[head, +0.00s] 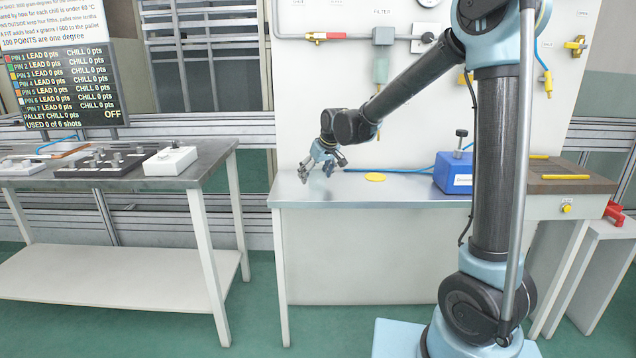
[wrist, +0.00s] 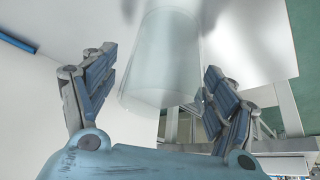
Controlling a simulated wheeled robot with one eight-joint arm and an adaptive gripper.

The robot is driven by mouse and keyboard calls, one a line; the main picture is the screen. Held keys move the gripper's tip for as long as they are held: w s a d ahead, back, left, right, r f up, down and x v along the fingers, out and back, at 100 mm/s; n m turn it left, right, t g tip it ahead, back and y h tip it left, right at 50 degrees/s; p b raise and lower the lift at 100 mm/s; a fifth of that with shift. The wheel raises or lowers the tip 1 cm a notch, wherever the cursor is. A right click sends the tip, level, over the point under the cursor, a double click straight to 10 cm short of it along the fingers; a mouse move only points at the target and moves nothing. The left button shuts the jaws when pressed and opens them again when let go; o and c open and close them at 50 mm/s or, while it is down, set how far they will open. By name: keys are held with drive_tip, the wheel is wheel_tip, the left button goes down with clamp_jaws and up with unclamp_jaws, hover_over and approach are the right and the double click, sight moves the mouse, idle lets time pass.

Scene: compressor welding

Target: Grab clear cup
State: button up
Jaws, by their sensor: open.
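My gripper (wrist: 161,62) is open, with one finger on each side of the cup. A gap shows at the left finger; the right finger is close to the cup's side, and I cannot tell whether it touches. In the head view my gripper (head: 316,172) is low over the left end of the metal bench (head: 410,185). The cup is too faint to make out surely there.
A yellow disc (head: 375,177) and a blue box (head: 453,172) with a knob are on the bench to the right. A clear filter bowl (head: 381,68) hangs on the panel. A separate table (head: 150,180) stands left, across a gap.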

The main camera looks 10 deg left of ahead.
drive_tip(key=shift+w+a+f, duration=0.25)
drive_tip(key=shift+f, duration=0.3)
drive_tip(key=c, duration=1.2)
